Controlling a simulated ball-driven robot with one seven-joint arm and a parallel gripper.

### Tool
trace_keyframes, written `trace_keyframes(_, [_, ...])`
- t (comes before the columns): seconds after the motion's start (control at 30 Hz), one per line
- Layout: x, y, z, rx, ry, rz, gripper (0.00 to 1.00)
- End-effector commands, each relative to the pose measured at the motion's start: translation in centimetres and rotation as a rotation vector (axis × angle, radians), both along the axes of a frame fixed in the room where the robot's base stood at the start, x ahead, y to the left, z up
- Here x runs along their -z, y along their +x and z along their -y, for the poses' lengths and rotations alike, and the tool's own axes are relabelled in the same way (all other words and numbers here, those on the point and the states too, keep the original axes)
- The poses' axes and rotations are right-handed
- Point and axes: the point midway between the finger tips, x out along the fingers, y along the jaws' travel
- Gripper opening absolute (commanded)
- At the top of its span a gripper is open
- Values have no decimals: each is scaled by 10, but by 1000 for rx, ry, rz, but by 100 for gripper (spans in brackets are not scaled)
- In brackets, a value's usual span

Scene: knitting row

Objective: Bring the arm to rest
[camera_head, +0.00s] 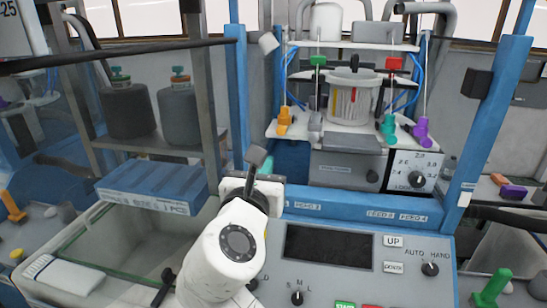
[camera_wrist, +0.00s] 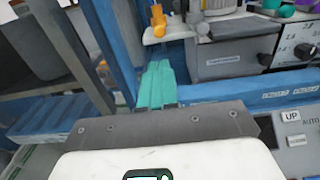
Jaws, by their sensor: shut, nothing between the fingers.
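My gripper (camera_wrist: 157,70) shows in the wrist view as two teal fingers side by side, shut with nothing between them. They point forward, in front of the blue frame of the machine. In the head view my white arm reaches up from the bottom middle, and the gripper (camera_head: 267,165) is mostly hidden behind the wrist, with a bit of teal showing. It is over the back edge of the control panel (camera_head: 455,262), left of the grey box with the dial (camera_head: 415,172). I cannot tell whether it touches anything.
Blue posts (camera_head: 495,110) flank a shelf with a white drum (camera_head: 350,98) and coloured clips. A green knob (camera_head: 492,287) stands at lower right. Space above the panel's screen (camera_head: 328,247) is clear.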

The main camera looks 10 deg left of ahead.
Motion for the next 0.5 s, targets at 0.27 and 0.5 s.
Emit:
trace_keyframes(0.27, [93,-8,74,139,459,-228,0])
trace_keyframes(0.5, [218,-58,173,491,1106,-445,0])
